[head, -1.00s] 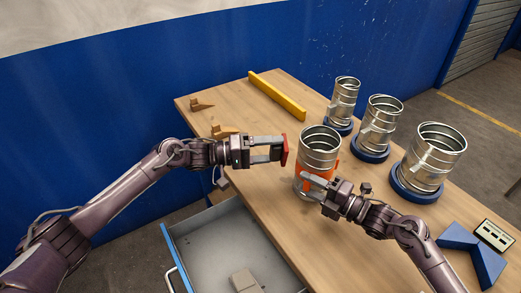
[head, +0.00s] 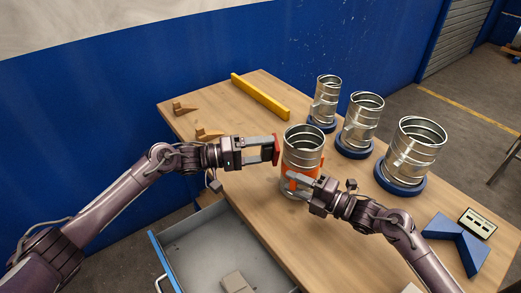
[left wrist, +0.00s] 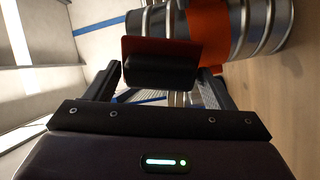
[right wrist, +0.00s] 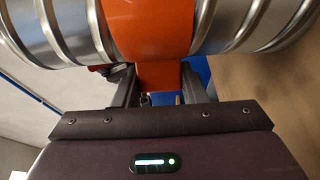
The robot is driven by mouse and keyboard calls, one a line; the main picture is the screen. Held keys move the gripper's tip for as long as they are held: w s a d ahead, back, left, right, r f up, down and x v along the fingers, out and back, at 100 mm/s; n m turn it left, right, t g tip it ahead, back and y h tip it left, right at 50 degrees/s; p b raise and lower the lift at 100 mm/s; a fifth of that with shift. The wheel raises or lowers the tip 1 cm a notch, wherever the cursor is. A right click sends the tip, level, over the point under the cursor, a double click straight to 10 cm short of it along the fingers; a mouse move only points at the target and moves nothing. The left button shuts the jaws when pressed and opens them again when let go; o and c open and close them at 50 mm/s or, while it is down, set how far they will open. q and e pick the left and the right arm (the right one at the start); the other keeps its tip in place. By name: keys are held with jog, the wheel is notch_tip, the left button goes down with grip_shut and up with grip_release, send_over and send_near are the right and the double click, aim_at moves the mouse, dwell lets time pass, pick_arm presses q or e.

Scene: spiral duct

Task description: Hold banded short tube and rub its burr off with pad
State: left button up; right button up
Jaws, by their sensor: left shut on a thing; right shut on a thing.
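The banded short tube (head: 303,142) is ribbed bare metal with an orange band (right wrist: 150,28) and stands roughly upright at the middle of the table. My right gripper (head: 294,183) is shut on an orange part of the band low on its near side; the right wrist view shows this part between the fingers. My left gripper (head: 270,149) is shut on the pad (head: 276,149), a red-faced block with a black back (left wrist: 160,70). The red face is at the tube's left side, very close; I cannot tell whether it touches. The burr cannot be made out.
Three other metal tubes (head: 415,145) stand on blue round bases to the right. A yellow bar (head: 260,97) and brown wedges (head: 184,108) lie at the back left. A blue angled block (head: 458,243) and a panel (head: 477,223) are front right. An open drawer (head: 205,250) juts out in front.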

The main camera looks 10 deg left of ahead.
pick_arm(q)
jog(key=shift+x, duration=1)
jog(key=shift+r, duration=0.2)
jog(key=shift+r, duration=1.85)
jog(key=shift+f, duration=2.1)
pick_arm(e)
jog(key=shift+s, duration=0.1)
jog(key=shift+a+f, duration=0.1)
pick_arm(q)
jog(key=shift+v, duration=3.05)
jog(key=shift+r, duration=0.1)
